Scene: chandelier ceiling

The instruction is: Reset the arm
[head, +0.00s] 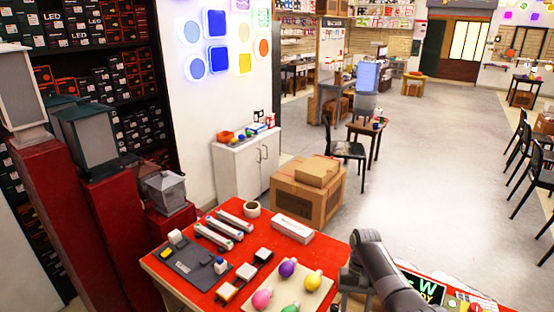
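One of my dark grey arms shows at the lower right of the head view, bent over the front right of the red table (340,247). Its links run out of the bottom edge of the picture, and no gripper fingers show on it. My other arm and its gripper are out of view.
The red table holds a tan board with coloured bulbs (290,292), a dark grey pad (196,260), a white box (292,228) and a tape roll (252,209). Cardboard boxes (305,195) stand behind it. Red pillars with lanterns (90,139) stand left. Open floor lies beyond.

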